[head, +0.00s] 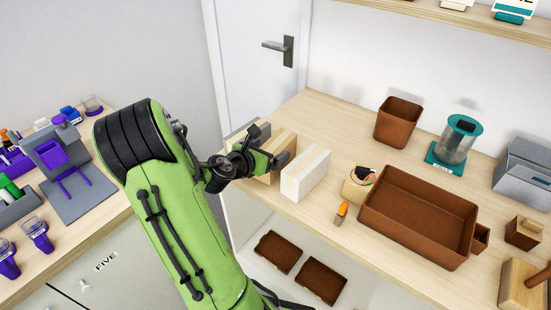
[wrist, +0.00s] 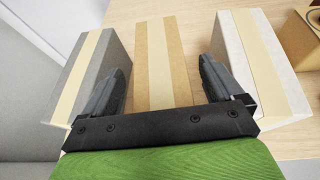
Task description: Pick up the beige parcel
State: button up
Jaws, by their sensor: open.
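The beige parcel (head: 286,141) stands on the wooden bench between a grey parcel and a white parcel, partly hidden by my gripper in the head view. In the wrist view, the beige parcel (wrist: 160,50) has a paler tape strip and lies centred between my fingers. My gripper (head: 270,152) is open, with one finger on each side of the beige parcel as seen in the wrist view (wrist: 162,70). I cannot tell whether the fingers touch it.
The grey parcel (wrist: 112,62) is close outside the left finger and the white parcel (wrist: 262,70) close outside the right. In the head view the white parcel (head: 306,174) stands nearer the bench's front edge. A brown tray (head: 416,238) and an orange-handled tool (head: 342,212) lie to the right.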

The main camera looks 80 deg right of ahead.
jog(key=shift+x, duration=1.1)
jog(key=c, duration=1.2)
